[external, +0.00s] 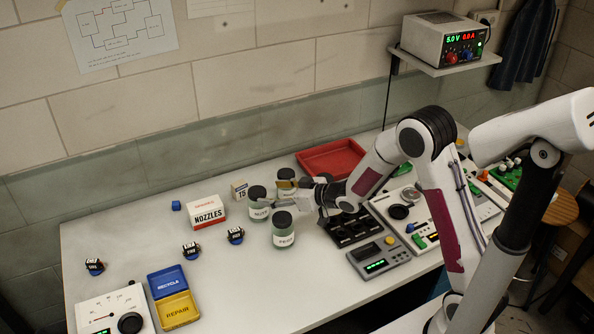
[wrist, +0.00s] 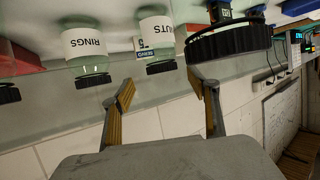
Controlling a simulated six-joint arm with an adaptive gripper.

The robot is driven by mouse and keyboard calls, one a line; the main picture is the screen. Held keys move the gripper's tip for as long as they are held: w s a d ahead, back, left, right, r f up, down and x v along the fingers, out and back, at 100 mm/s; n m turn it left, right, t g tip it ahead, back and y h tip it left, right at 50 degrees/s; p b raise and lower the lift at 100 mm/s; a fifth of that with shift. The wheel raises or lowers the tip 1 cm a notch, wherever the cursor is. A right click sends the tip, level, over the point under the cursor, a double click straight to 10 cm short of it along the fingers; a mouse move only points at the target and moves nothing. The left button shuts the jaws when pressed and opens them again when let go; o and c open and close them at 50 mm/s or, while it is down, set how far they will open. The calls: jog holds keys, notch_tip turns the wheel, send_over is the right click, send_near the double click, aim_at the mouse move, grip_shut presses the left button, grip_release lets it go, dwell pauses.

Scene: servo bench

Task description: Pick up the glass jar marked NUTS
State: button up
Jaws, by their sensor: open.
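The glass jar marked NUTS (external: 259,212) stands upright with a dark lid on the left part of the bench. My gripper (external: 277,195) is open and empty, pointing left, just right of this jar. Its two tan-padded fingers show apart in the wrist view (wrist: 164,88). A jar marked RINGS (wrist: 88,46) shows left of it there. A third jar (external: 284,238) stands in front of my gripper; its label is hard to read.
A dark ridged lid (wrist: 228,43) is large and close at the wrist view's upper right. A NOZZLES box (external: 206,212) stands left of the jars, and a red tray (external: 330,158) lies behind. Several small servos, including one (external: 236,235), lie at left. Instruments crowd the right.

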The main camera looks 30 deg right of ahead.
aim_at(261, 194)
jog(key=shift+x, duration=1.05)
jog(key=shift+a, duration=0.1)
jog(key=shift+f+x, duration=0.2)
jog(key=shift+x, duration=2.35)
jog(key=shift+s, duration=0.15)
jog(key=c, duration=1.7)
jog(key=shift+o, duration=0.2)
jog(key=shift+r, duration=0.2)
jog(key=shift+r, duration=4.85)
jog(key=shift+c, duration=0.2)
